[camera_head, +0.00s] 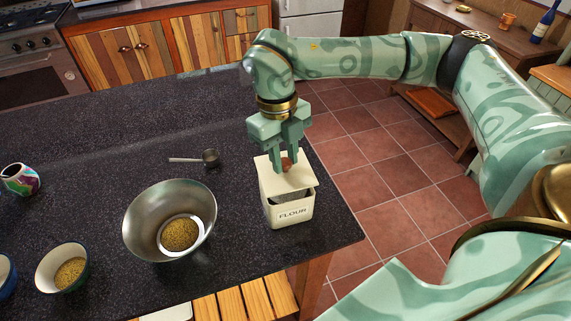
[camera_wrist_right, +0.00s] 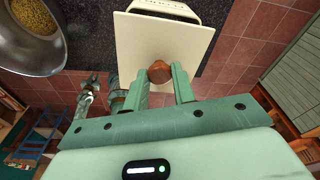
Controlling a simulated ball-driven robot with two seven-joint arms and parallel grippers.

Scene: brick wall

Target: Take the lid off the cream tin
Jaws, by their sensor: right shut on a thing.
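The cream tin (camera_head: 288,212), marked FLOUR, stands upright on the dark counter near its right edge. Its square cream lid (camera_head: 272,178) is raised a little above the rim, with a dark gap showing between them. My right gripper (camera_head: 287,166) points down and is shut on the lid's brown knob. In the right wrist view the knob (camera_wrist_right: 160,72) sits between the fingertips, and the lid (camera_wrist_right: 165,38) hides most of the tin. My left gripper does not show.
A metal bowl (camera_head: 140,225) with a yellow grainy heap stands left of the tin. A measuring scoop (camera_head: 210,157), a small bowl (camera_head: 49,262) and a colourful cup (camera_head: 20,180) are also on the counter (camera_head: 110,140). The counter behind the scoop is clear. Tiled floor (camera_head: 385,165) lies beyond the right edge.

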